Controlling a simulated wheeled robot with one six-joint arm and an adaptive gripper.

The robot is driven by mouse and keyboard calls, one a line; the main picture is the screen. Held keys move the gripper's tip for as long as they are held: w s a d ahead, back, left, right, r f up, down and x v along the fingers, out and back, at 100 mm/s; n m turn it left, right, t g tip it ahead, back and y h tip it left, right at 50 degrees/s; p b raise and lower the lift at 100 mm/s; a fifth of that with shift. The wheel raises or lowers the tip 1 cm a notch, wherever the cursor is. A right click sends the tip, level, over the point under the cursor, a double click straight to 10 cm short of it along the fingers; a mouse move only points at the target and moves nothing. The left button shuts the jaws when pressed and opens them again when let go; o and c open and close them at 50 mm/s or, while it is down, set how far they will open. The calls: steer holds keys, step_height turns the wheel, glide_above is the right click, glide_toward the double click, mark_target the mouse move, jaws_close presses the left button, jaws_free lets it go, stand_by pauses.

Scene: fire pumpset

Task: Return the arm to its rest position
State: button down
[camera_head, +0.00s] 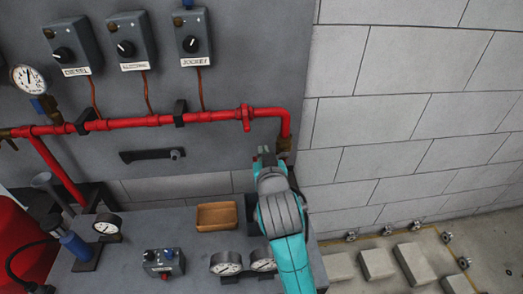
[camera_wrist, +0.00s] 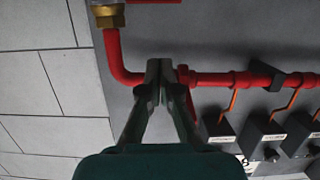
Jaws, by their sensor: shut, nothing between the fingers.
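My gripper (camera_head: 266,153) is at the end of my teal and grey arm, near the right end of the red pipe, in front of the grey panel. In the wrist view my gripper (camera_wrist: 160,68) shows with its dark fingertips together and nothing between them. The fingertips overlap the red pipe (camera_wrist: 116,55) in that view; I cannot tell whether they touch it. The brass fitting (camera_wrist: 109,17) at the pipe's end is beside them.
Switch boxes labelled DIESEL (camera_head: 73,45), ELECTRIC (camera_head: 131,40) and JOCKEY (camera_head: 191,35) are on the panel. A bench (camera_head: 205,241) below holds a brown tray (camera_head: 217,205), gauges (camera_head: 226,263) and a small control box (camera_head: 163,262). A block wall (camera_head: 400,110) stands at right.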

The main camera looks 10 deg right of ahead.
steer(key=shift+v, duration=2.7)
